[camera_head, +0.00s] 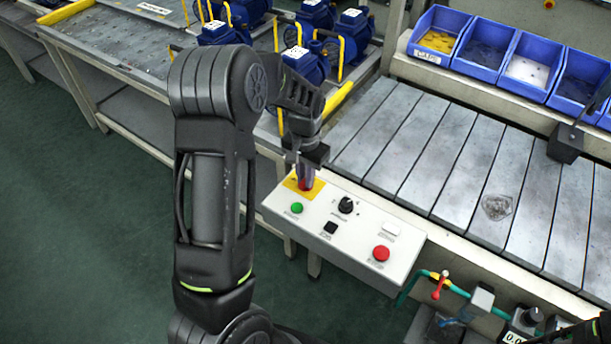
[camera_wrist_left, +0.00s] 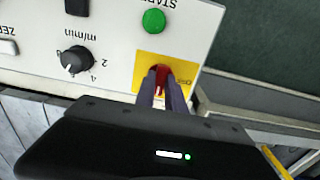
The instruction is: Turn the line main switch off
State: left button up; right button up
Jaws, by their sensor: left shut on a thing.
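The line main switch is a red handle (camera_wrist_left: 160,77) on a yellow plate (camera_wrist_left: 143,70), at the far left corner of the white control panel (camera_head: 335,249). In the head view the yellow plate (camera_head: 291,184) is partly covered by my left gripper (camera_head: 304,183). My left gripper, seen in the left wrist view (camera_wrist_left: 162,95), points down and is shut on the red handle, with a finger on either side. The fingers hide part of the handle and its plate marking. My right gripper is not clearly in view.
The panel also carries a green button (camera_head: 297,208), a black knob (camera_head: 346,205), a black button (camera_head: 330,227) and a red button (camera_head: 381,253). A slatted conveyor (camera_head: 440,150) lies behind it. Blue bins (camera_head: 485,48) and blue pumps (camera_head: 305,64) stand further back.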

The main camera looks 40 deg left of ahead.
pick_arm(q)
grip_shut()
jog(key=shift+n, duration=0.5)
jog(key=n, duration=1.2)
jog(key=shift+r+p, duration=0.1)
jog(key=shift+p, duration=0.2)
jog(key=n+p, duration=0.1)
jog(key=n, duration=0.4)
jog(key=shift+p, duration=0.3)
